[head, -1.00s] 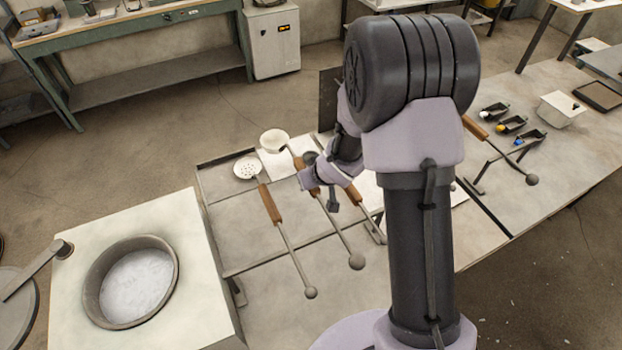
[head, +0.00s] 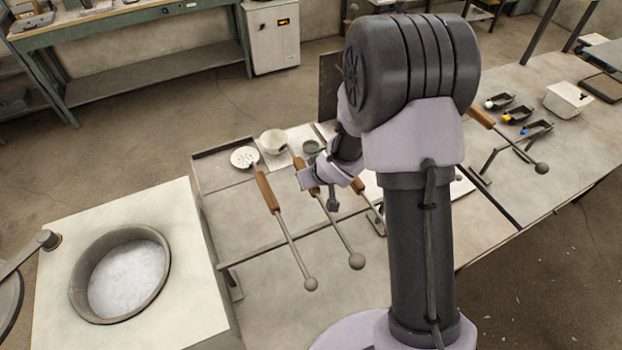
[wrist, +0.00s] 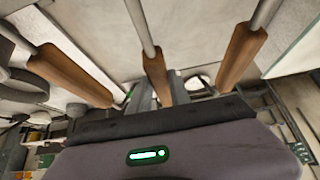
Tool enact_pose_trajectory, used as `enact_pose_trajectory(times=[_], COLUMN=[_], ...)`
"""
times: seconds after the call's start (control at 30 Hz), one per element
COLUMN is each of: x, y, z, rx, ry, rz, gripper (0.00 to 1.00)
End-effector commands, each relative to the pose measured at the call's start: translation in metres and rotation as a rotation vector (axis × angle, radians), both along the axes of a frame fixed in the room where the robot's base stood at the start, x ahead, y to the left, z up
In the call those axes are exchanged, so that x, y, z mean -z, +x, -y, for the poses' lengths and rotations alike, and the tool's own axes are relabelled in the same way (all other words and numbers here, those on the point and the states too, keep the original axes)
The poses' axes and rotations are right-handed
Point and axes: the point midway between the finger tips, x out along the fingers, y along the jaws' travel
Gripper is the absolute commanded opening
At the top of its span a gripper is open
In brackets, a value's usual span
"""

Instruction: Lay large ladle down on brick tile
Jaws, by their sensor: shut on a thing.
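My gripper (head: 308,183) is shut on the wooden handle (head: 300,164) of the middle ladle, which has the larger pale bowl (head: 273,142) and a ball-ended rod. That handle (wrist: 155,75) also sits between the fingers in the wrist view. The bowl is at the table's far edge, over or beside a white, tile-like slab (head: 298,137); I cannot tell whether they touch. No slab is clearly recognisable as brick. My arm hides part of the table behind the gripper.
A perforated skimmer (head: 244,157) lies left of the held ladle, and a small dark ladle (head: 312,147) lies right, both close by. A round pot (head: 120,274) with pale contents is at lower left. Several small scoops (head: 518,113) and a white box (head: 568,99) are at right.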

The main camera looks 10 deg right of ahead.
Motion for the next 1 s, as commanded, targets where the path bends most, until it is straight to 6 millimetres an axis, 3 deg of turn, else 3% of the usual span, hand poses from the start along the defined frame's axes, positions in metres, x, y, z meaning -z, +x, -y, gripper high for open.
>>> enact_pose_trajectory(times=[0.5, 0.53, 0.63, 1.0], x=[0.0057, 0.0052, 0.0053, 0.0003], y=[0.0010, 0.0010, 0.0007, -0.0038], z=[-0.0001, -0.0001, 0.0000, 0.0008], rx=[-0.001, -0.001, -0.001, 0.000], ry=[0.000, 0.000, 0.000, 0.000], rz=[0.003, 0.003, 0.002, -0.002], gripper=[0.00, 0.29, 0.49, 0.49])
